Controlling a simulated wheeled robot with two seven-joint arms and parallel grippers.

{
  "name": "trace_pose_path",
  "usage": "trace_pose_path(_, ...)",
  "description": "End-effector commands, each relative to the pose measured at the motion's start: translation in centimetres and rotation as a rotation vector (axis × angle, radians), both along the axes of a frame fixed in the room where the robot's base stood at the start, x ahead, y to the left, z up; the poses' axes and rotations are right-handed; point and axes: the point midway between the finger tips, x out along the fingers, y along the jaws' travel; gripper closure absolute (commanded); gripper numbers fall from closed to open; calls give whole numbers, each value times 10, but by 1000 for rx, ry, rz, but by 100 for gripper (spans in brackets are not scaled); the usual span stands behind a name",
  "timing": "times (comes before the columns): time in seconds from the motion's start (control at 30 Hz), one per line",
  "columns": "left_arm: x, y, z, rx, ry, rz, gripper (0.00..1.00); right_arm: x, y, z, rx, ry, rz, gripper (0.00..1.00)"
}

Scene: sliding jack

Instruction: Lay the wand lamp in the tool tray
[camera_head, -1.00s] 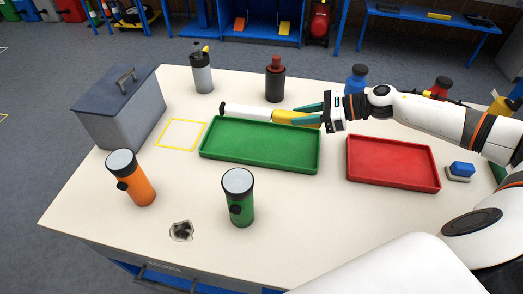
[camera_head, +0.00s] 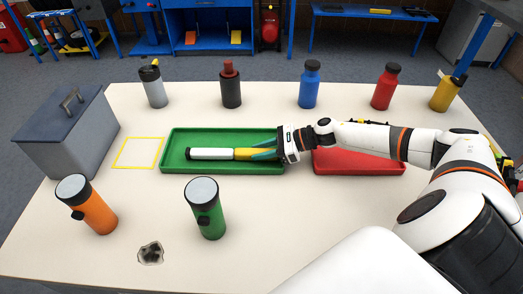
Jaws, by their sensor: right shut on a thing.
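The wand lamp (camera_head: 211,154), a white tube with a yellow handle, lies level within the outline of the green tray (camera_head: 222,170). I cannot tell whether it touches the tray floor. My right gripper (camera_head: 264,152) is shut on the yellow handle at the lamp's right end, its teal fingers reaching over the tray's right side. The fingers hide part of the handle. A red tray (camera_head: 345,169) is to the right, partly hidden by my right arm. My left gripper is not in view.
Flashlights, orange (camera_head: 96,212) and green (camera_head: 210,216), stand in front, near a dark hole (camera_head: 150,253). A grey toolbox (camera_head: 68,138) and yellow-outlined square (camera_head: 138,152) are left. Several bottles, including a blue one (camera_head: 309,85), line the back.

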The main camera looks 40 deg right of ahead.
Motion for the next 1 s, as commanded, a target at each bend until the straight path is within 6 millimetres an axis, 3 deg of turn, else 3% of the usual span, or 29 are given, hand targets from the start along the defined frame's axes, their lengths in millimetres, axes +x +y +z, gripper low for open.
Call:
trace_pose_path(0.4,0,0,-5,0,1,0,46,0,0,-7,1,-2,0,100)
trace_pose_path(0.43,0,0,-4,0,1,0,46,0,0,-6,-1,-1,0,68)
trace_pose_path(0.57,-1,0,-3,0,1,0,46,0,0,-6,-1,-1,0,49)
trace_pose_path(0.9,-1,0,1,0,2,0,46,0,0,-1,-1,-1,0,49)
trace_pose_path(1.0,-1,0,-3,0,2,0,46,-7,-9,-1,-2,4,-2,49)
